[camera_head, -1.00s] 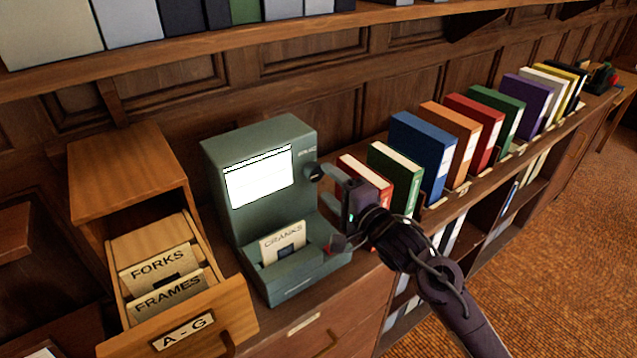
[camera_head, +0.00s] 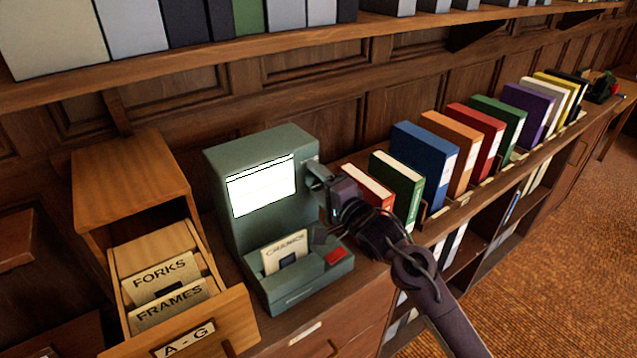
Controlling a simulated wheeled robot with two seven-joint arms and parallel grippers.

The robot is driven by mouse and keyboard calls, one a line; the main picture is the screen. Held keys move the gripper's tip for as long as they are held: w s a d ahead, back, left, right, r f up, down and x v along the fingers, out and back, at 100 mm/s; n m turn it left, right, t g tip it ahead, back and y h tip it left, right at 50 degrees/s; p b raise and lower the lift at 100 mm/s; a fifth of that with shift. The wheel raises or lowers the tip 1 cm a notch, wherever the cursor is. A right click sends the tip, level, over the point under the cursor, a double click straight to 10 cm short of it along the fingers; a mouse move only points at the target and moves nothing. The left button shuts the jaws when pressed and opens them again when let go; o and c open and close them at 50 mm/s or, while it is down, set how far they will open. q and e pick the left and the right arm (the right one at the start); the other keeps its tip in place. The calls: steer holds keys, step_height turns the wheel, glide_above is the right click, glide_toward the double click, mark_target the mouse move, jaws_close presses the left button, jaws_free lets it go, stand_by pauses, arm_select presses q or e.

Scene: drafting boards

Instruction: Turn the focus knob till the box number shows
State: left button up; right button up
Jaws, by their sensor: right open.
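The green microfiche reader (camera_head: 228,160) stands on the cabinet top. Its screen (camera_head: 262,186) is lit white with a dark line along the top and faint marks; I can read no number. The focus knob on its right side is mostly or wholly hidden by my right gripper. A card labelled CRANKS (camera_head: 288,245) stands in the reader's front tray. My right gripper (camera_head: 318,207) is open, its fingers one above the other at the reader's right edge, the upper one at knob height. I cannot tell whether it touches the knob. My left gripper is not in view.
A red button (camera_head: 335,256) is on the reader's base, below the gripper. An open card drawer (camera_head: 228,318) with FORKS and FRAMES cards stands to the left. Red (camera_head: 366,188) and green (camera_head: 397,182) binders stand close to the right of the gripper. A shelf (camera_head: 300,45) runs above.

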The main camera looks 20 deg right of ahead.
steer(key=n, duration=0.5)
steer(key=n+b, duration=0.1)
steer(key=n, duration=0.5)
steer(key=c, duration=1)
steer(key=shift+o, duration=0.2)
steer(key=m+p, duration=0.8)
steer(key=p, duration=0.2)
steer(key=shift+r+m, duration=0.4)
steer(key=shift+f+m, duration=0.3)
steer(key=shift+m, duration=0.3)
steer(key=shift+f, duration=0.1)
steer(key=o, duration=1)
steer(key=shift+c, duration=0.2)
